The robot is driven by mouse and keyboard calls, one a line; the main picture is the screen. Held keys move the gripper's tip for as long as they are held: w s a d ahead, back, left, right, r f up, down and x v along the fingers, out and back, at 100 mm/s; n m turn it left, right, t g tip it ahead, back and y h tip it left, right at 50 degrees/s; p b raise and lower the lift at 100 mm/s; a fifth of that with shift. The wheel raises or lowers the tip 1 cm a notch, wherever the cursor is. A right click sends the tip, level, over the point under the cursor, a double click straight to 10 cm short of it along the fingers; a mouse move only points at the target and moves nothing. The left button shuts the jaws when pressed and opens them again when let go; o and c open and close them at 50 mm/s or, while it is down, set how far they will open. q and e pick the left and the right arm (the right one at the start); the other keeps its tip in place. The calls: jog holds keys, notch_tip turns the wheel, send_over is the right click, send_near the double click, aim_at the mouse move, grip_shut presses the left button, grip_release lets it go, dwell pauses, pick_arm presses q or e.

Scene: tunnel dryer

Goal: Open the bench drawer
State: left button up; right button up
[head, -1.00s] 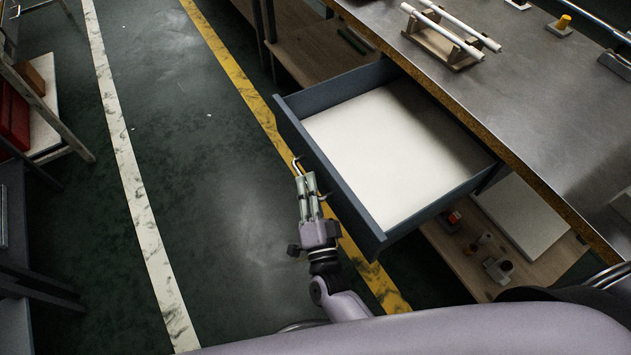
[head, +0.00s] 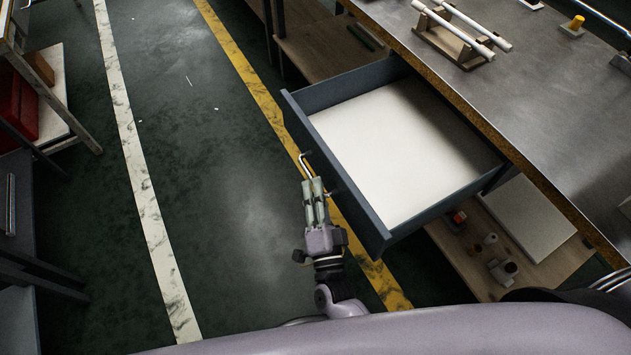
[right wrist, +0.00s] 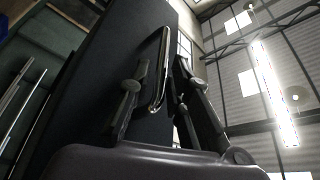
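The bench drawer (head: 337,180) is pulled well out from under the bench top. Its white inside (head: 400,150) is empty. A thin bent metal handle (head: 304,164) stands off the drawer front. My right gripper (head: 313,181) is at this handle, outside the drawer front. In the right wrist view the handle (right wrist: 161,70) stands between the two spread fingers (right wrist: 163,66), with a visible gap on each side. Part of the handle is hidden behind the fingers in the head view. My left gripper is not in view.
The metal bench top (head: 540,110) holds a wooden rack (head: 450,42) with white rods. A lower shelf (head: 465,262) carries small parts under the drawer. Open floor (head: 225,200) lies left of the drawer. A rack with a red box (head: 35,108) stands at far left.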

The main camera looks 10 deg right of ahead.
jog(key=v, duration=0.9)
jog(key=shift+s, duration=0.4)
jog(key=shift+f, duration=0.1)
jog(key=s+d+f+n+g+y+p, duration=0.1)
jog(key=s+f+n+g, duration=0.15)
jog(key=f, duration=0.55)
jog(key=s+d+f+n+g+y, duration=0.15)
jog(key=f+n+g, duration=0.25)
jog(key=f, duration=0.4)
jog(key=s+f+n+g+y+p, duration=0.1)
jog(key=s+f+n+g, duration=0.2)
jog(key=f, duration=0.5)
jog(key=s+d+f+n+g+h, duration=0.1)
jog(key=s+d+f+n+g, duration=0.1)
jog(key=s+d+f+g, duration=0.3)
jog(key=s+d+f+n+g+h+p, duration=0.1)
jog(key=s+d+f+n+g+h, duration=0.1)
jog(key=s+d+f+g, duration=0.3)
jog(key=s+d+f+n, duration=0.1)
jog(key=s+d+f, duration=0.3)
jog(key=s, duration=0.5)
jog(key=shift+s+d, duration=0.25)
